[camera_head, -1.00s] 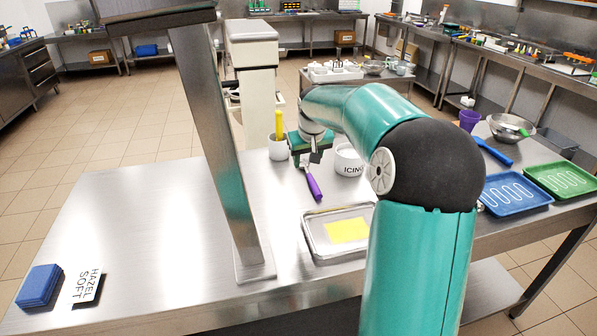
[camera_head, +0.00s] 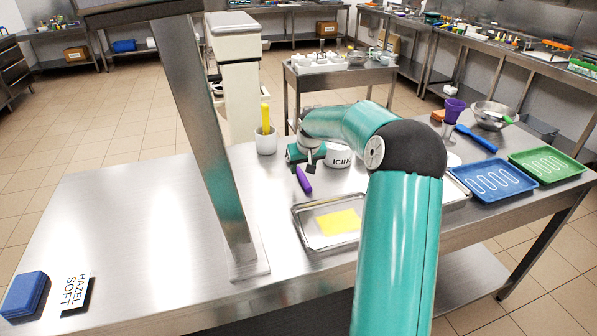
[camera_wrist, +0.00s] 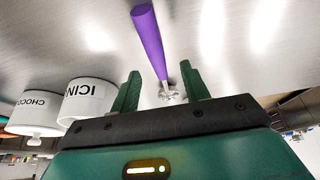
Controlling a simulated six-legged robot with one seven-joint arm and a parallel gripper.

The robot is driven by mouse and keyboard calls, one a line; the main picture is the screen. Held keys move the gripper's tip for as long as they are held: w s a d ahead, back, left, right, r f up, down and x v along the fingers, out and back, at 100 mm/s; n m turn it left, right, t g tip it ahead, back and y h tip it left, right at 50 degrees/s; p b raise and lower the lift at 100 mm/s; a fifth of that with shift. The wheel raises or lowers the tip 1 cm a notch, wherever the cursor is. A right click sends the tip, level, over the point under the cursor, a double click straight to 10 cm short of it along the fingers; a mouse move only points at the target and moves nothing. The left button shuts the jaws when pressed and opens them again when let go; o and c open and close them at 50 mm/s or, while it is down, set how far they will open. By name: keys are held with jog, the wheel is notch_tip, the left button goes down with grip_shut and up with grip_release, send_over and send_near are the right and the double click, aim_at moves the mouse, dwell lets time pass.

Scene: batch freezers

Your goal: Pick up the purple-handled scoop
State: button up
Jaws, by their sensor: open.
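The purple-handled scoop (camera_head: 303,180) lies on the steel table behind the metal tray. Only its handle shows in the head view; my gripper hides the rest. In the wrist view the purple handle (camera_wrist: 149,40) points up and away, and its metal end (camera_wrist: 168,93) lies between my fingers. My gripper (camera_wrist: 160,92) is open, with a green finger on each side of the metal end and a gap to both. In the head view my gripper (camera_head: 309,163) is low over the table at the scoop's far end.
A white ICING tub (camera_head: 340,158) stands close right of my gripper; a CHOCO tub (camera_wrist: 32,112) is beyond it. A white cup with a yellow handle (camera_head: 266,140) is at left. A tray with a yellow sheet (camera_head: 298,224) lies in front.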

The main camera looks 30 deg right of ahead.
aim_at(302, 175)
jog(key=shift+x, duration=2.15)
jog(key=shift+s+d+f, duration=0.15)
jog(key=shift+d, duration=0.05)
grip_shut()
